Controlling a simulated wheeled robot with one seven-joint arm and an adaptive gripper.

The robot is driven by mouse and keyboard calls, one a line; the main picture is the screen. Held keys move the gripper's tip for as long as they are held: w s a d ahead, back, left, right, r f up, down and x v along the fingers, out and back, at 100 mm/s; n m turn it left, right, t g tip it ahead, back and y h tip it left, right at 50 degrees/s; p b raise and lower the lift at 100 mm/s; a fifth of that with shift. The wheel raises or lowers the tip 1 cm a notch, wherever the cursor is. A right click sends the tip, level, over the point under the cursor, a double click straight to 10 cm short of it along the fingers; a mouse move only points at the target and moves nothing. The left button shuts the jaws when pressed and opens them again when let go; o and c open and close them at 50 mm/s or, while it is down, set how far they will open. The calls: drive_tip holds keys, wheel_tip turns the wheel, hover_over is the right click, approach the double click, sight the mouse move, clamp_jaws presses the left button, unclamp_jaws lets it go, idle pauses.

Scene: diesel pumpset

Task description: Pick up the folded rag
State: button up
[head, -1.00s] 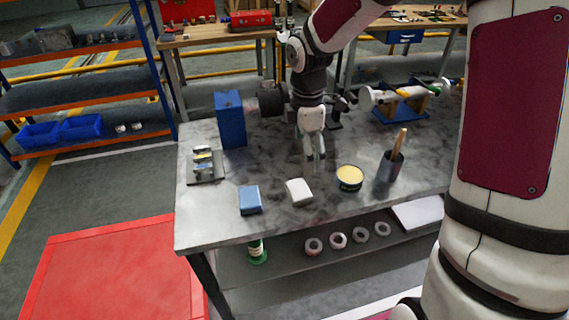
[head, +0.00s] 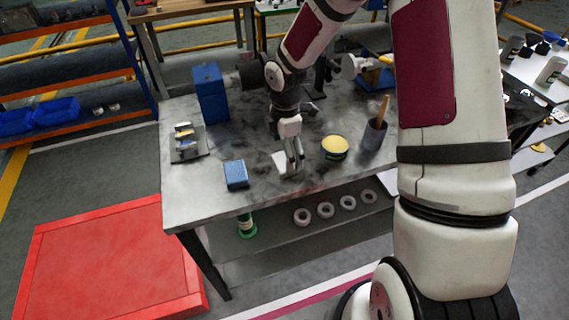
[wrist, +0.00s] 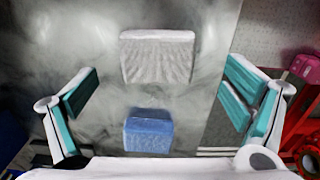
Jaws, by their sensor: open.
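The folded rag appears to be the white, ridged, cloth-like pad (wrist: 157,58) lying on the grey worktop, in the upper middle of the wrist view. In the head view the rag (head: 280,158) shows only in part, behind my gripper (head: 292,163). In the wrist view my gripper (wrist: 160,95) is open, its teal-padded fingers wide apart with nothing held between them. The rag lies within the width of the gap, towards its far side. My gripper points down over the worktop; its exact height above the rag cannot be told.
A blue block (head: 236,174) lies left of the rag; it also shows in the wrist view (wrist: 149,132). A round yellow-topped tin (head: 334,146) and a dark cup (head: 374,134) stand to the right. A parts tray (head: 187,147) and blue box (head: 210,94) are left.

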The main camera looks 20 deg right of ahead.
sight(284, 161)
wheel_tip(284, 161, down, 4)
drive_tip(key=shift+w+a+f, duration=0.1)
drive_tip(key=shift+w, duration=0.05)
drive_tip(key=shift+c, duration=0.5)
drive_tip(key=c, duration=1)
drive_tip(key=shift+c, duration=0.2)
drive_tip(key=shift+r, duration=0.75)
wheel_tip(284, 161, up, 2)
drive_tip(key=shift+r, duration=0.15)
drive_tip(key=s+r, duration=0.1)
drive_tip(key=s, duration=1.5)
drive_tip(key=shift+r, duration=0.15)
